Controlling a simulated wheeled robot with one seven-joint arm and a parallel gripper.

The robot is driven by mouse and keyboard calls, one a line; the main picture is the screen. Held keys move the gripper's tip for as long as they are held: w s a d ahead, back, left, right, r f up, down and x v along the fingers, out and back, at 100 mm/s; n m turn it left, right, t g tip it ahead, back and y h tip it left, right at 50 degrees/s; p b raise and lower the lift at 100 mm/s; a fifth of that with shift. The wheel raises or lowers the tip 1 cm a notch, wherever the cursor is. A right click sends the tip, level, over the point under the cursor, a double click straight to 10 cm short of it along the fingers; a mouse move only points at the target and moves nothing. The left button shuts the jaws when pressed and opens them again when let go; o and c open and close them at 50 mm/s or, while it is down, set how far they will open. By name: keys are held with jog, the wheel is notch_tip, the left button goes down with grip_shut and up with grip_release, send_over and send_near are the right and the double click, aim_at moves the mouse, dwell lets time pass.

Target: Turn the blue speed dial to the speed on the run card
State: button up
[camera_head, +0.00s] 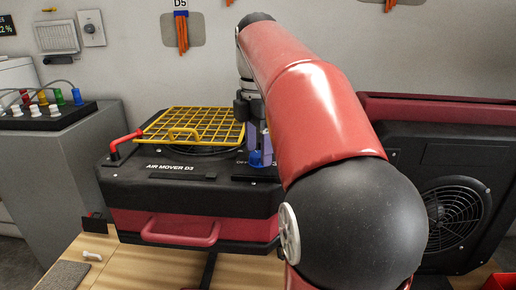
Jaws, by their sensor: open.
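The blue speed dial (260,159) sits on the black top of the air mover marked D3 (150,190), right of its yellow grille. My gripper (257,148) points down right above the dial, its fingers close to it. I cannot tell from this view whether the fingers touch the dial. The gripper is open. My red arm hides the right part of the air mover and most of the dial's scale markings. No run card can be made out in this view.
A yellow wire grille (195,124) and a red lever (124,145) stand on the air mover's left. A second machine with a round fan (452,212) stands at right. A wooden table (150,268) lies in front. A box with coloured plugs (45,115) is at left.

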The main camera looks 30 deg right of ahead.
jog(key=shift+f, duration=0.35)
jog(key=c, duration=1)
jog(key=shift+o, duration=0.2)
